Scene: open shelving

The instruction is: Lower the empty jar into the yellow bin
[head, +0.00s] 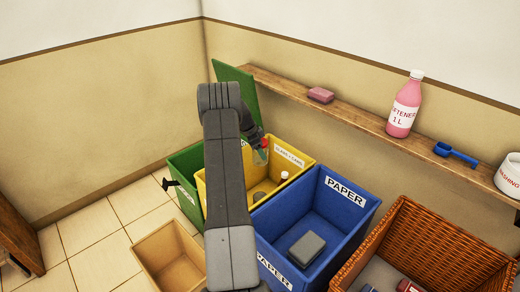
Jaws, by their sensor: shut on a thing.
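The yellow bin (301,158) stands in the middle, labelled for glass and cans, with its front left side hidden by my arm. My gripper (262,152) is over the back left part of the bin, pointing down, and is shut on the jar (263,156). Only a small part of the jar shows, pale with some red near the fingers; the rest is hidden. I cannot tell how far its bottom is below the bin's rim.
A green bin (187,165) with a raised lid (236,82) is on the left. A blue paper bin (345,205) holding a grey block and a wicker basket (440,235) are on the right. A cardboard box (150,245) is in front. A wall shelf (350,108) runs behind.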

